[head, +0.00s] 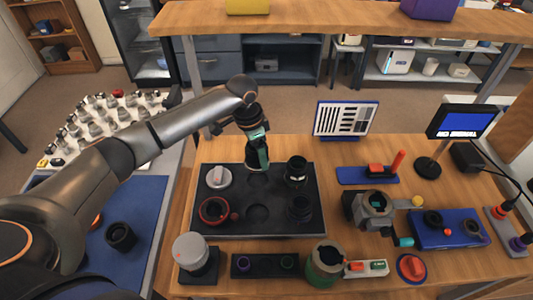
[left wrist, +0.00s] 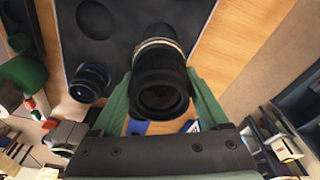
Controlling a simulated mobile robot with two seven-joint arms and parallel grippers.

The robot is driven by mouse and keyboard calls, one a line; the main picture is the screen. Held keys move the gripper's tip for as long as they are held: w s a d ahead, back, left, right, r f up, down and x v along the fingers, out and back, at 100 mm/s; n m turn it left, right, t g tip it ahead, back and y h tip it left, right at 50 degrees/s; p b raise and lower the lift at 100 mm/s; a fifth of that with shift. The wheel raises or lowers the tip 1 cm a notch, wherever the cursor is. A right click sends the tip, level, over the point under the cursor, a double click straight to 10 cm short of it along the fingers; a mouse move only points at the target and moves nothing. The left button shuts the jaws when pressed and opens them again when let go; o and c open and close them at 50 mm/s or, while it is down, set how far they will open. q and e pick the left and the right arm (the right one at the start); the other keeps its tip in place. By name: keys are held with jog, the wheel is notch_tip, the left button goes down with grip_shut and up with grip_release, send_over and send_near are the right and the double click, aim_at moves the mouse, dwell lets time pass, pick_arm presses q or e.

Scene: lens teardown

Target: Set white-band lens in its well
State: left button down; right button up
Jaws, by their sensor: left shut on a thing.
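My left gripper (head: 258,160) points down over the back middle of the black tray (head: 275,232). In the left wrist view its green fingers (left wrist: 162,92) are shut on a black lens with a white band (left wrist: 160,72). The lens's dark open end faces the camera and the band is towards its far end. In the head view the held lens is mostly hidden by the gripper. A round well (head: 257,179) lies below the gripper; I cannot tell whether the lens touches it. An empty well (head: 258,213) is in front. My right gripper is not in view.
A clamp device (head: 374,207) stands to the right.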

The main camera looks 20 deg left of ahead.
aim_at(250, 146)
pick_arm(q)
jog(key=shift+w+a+f, duration=0.1)
jog(key=shift+f, duration=0.85)
notch_tip(250, 146, down, 5)
jog(key=b, duration=0.6)
jog(key=shift+r, duration=0.1)
jog(key=shift+f, duration=0.55)
grip_release()
jog(key=shift+f, duration=0.1)
jog(key=r, duration=0.4)
jog(key=s+r, duration=0.1)
jog(key=r, duration=0.3)
jog(key=a+r, duration=0.1)
jog(key=r, duration=0.3)
jog(key=shift+s+a+r, duration=0.1)
jog(key=shift+s+r, duration=0.05)
jog(key=shift+s, duration=0.05)
jog(key=shift+r, duration=0.1)
jog(key=shift+s, duration=0.1)
